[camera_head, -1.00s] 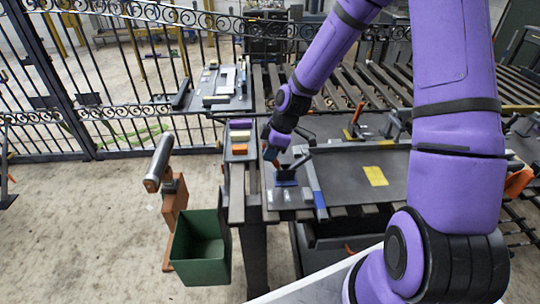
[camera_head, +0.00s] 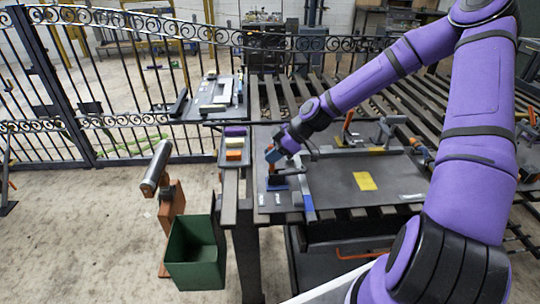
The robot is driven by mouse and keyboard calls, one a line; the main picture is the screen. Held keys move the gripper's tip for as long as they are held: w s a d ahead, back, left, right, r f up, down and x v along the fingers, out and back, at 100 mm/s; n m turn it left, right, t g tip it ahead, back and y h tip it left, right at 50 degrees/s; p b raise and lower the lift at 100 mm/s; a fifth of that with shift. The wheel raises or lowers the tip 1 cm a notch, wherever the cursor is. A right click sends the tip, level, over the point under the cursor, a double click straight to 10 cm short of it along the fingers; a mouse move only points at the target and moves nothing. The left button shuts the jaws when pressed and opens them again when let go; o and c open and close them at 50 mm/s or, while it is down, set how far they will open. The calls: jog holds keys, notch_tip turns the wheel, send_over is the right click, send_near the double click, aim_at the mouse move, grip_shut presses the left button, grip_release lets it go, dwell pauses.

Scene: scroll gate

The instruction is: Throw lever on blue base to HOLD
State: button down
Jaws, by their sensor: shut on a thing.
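The blue base (camera_head: 278,184) sits at the left end of the grey workbench top. A small lever (camera_head: 274,172) rises from it and looks roughly upright. My gripper (camera_head: 273,158) is just above the base, shut on the lever's upper part. The fingers hide most of the lever's top. Small white labels (camera_head: 278,199) lie on the bench in front of the base, too small to read, so I cannot tell which marks HOLD.
A blue-and-grey bar (camera_head: 308,200) lies right of the base, beside a tray with a yellow patch (camera_head: 364,181). Another orange lever (camera_head: 347,122) stands behind. Coloured blocks (camera_head: 235,143) sit at the left.

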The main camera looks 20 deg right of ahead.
jog(key=shift+s+d+y, duration=0.1)
jog(key=shift+d+y, duration=0.1)
jog(key=shift+y, duration=0.1)
dwell(0.4)
jog(key=c, duration=1)
grip_release()
jog(key=shift+c, duration=0.2)
jog(key=v, duration=1)
jog(key=shift+s+d+r, duration=0.2)
jog(key=shift+d+r, duration=0.05)
